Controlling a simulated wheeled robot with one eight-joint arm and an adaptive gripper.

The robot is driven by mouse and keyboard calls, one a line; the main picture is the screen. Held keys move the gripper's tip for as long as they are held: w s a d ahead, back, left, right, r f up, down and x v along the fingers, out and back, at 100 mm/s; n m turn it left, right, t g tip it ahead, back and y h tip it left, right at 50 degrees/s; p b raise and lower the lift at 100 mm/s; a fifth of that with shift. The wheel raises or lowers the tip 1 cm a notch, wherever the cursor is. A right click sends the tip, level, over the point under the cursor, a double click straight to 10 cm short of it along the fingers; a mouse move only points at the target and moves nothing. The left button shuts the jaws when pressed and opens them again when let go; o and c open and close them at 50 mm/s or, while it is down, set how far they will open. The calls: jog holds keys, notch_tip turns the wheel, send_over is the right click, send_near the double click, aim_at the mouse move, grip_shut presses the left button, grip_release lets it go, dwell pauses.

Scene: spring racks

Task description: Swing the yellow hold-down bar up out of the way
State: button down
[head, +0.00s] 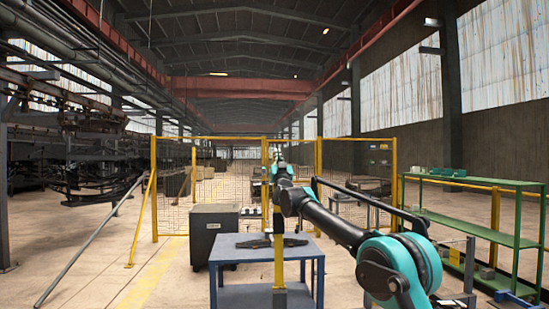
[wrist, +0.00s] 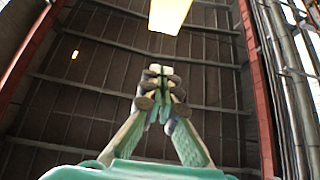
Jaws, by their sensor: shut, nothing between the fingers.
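A yellow bar (head: 279,262) stands upright in the head view, in front of the blue table (head: 240,254). Its lower end is at the table's lower shelf level, and its upper part is hidden behind my arm. A dark leaf-spring part (head: 256,243) lies on the table top, partly behind the bar. My gripper (wrist: 162,72) points up towards the roof in the wrist view, its fingers together and empty. In the head view my gripper is small and partly hidden by my arm.
A dark grey cabinet (head: 212,234) stands left of the table. A green shelf rack (head: 478,229) is at the right. Yellow mesh fencing (head: 175,190) runs behind. A slanted grey pole (head: 85,246) is at left. The floor at left front is mostly clear.

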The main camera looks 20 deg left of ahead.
jog(key=s+r+v, duration=0.1)
jog(key=v, duration=1)
jog(key=w+d+f+g+h, duration=0.1)
jog(key=w+d+f+g, duration=0.1)
jog(key=d+f, duration=0.5)
jog(key=w+d+f+g+h, duration=0.1)
jog(key=w+d+f+g, duration=0.15)
jog(key=d+f, duration=0.4)
jog(key=s+d+f+m+g+h, duration=0.1)
jog(key=s+d+f+g+h, duration=0.15)
jog(key=d+f, duration=0.75)
jog(key=s+d+f+g+h, duration=0.3)
jog(key=d+f, duration=0.4)
jog(key=d, duration=0.6)
jog(key=s+d+f+m+g+h, duration=0.1)
jog(key=s+d+f+g, duration=0.1)
jog(key=s+d+f, duration=0.6)
jog(key=s+d+f+m+g+h, duration=0.2)
jog(key=s+d+f, duration=0.6)
jog(key=s, duration=0.8)
jog(key=s+d+f+m+g+h, duration=0.2)
jog(key=s+d+f, duration=0.6)
jog(key=s+f, duration=0.4)
jog(key=shift+d+g, duration=0.2)
jog(key=shift+g, duration=0.6)
jog(key=shift+w+r+h, duration=0.1)
jog(key=shift+h, duration=0.15)
